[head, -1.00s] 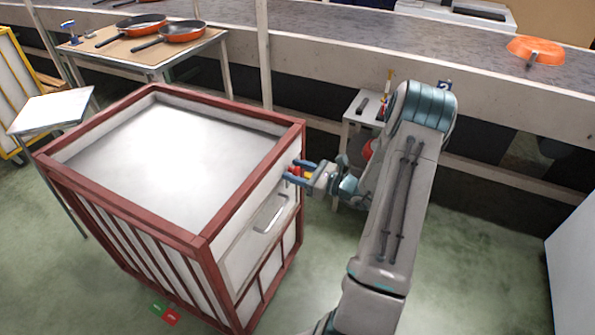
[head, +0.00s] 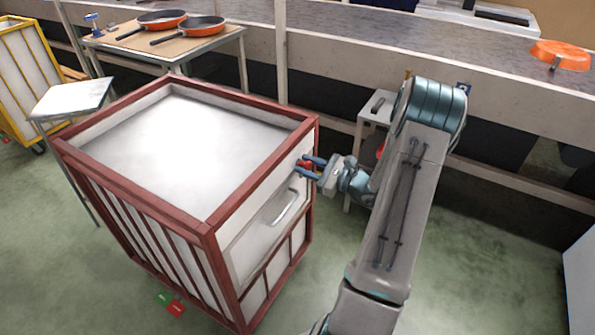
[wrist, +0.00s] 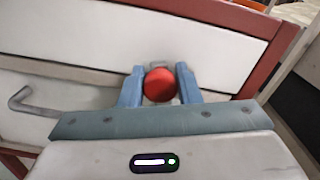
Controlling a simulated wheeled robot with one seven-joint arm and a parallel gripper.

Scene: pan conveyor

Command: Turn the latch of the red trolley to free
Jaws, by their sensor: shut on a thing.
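The red trolley (head: 132,202) is a box with red frame rails and white panels, left of centre in the head view. Its latch has a round red knob (wrist: 160,85) on the right side panel, near the top rail. My gripper (wrist: 157,72) is shut on this knob, one blue finger on each side of it. In the head view my gripper (head: 305,166) reaches the panel from the right, and little of the knob shows between the fingers. The latch's turned position cannot be read clearly, as the fingers and knob hide its base.
A grey bar handle (head: 283,208) sits on the same panel, below the latch. A small grey stand (head: 372,107) is behind my gripper. A table with orange pans (head: 190,30), a stool (head: 72,97) and a yellow trolley (head: 22,80) are behind left. A conveyor (head: 400,35) runs along the back.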

